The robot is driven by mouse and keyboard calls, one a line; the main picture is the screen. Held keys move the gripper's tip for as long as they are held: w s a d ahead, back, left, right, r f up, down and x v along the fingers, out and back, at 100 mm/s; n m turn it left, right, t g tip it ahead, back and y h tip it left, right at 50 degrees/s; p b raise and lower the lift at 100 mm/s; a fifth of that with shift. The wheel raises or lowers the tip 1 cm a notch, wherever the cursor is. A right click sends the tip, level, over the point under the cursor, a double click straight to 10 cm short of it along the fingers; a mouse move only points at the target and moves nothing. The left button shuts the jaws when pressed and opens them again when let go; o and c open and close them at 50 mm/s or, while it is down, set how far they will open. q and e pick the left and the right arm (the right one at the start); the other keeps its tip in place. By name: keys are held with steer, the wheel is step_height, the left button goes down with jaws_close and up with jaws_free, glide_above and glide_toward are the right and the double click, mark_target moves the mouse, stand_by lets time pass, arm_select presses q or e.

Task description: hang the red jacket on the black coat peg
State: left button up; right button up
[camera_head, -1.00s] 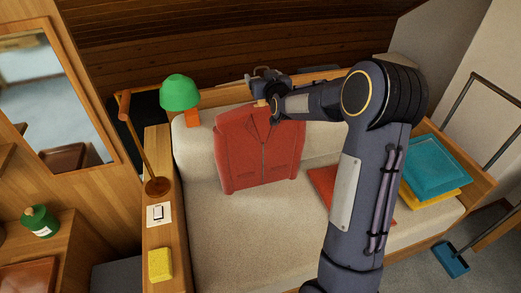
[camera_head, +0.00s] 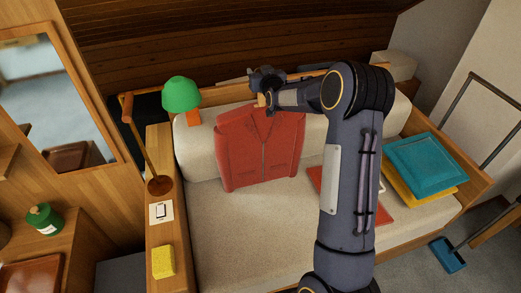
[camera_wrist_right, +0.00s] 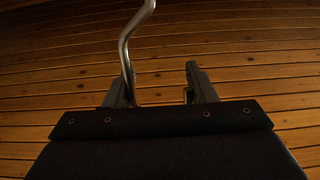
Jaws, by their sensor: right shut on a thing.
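The red jacket (camera_head: 258,150) hangs upright in front of the bench's cream backrest, with its zip facing me. My right gripper (camera_head: 262,101) is right above its collar, with a small tan piece at its fingers. In the right wrist view, a bent metal hook (camera_wrist_right: 126,42) rises beside the left finger of my right gripper (camera_wrist_right: 160,82). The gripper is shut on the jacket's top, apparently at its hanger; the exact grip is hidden. The jacket itself is out of the wrist view. I cannot make out the black coat peg. My left gripper is not in view.
A green-shaded lamp (camera_head: 180,94) stands close left of the jacket. A yellow sponge (camera_head: 163,262) lies on the wooden ledge. Teal and yellow cushions (camera_head: 425,163) and a red flat item (camera_head: 380,214) lie on the bench seat (camera_head: 260,235). A plank wall (camera_head: 240,45) rises behind.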

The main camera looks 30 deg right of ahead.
jaws_close()
steer(key=shift+w+r, duration=0.1)
steer(key=shift+r, duration=0.05)
steer(key=shift+r, duration=0.1)
steer(key=r, duration=0.1)
steer(key=s+r+b, duration=0.2)
steer(key=shift+a+r, duration=0.1)
steer(key=shift+a, duration=0.15)
steer(key=f+b+v, duration=0.2)
steer(key=b+v, duration=0.2)
steer(key=v, duration=1.2)
steer(key=shift+f, duration=0.25)
steer(key=shift+a, duration=0.15)
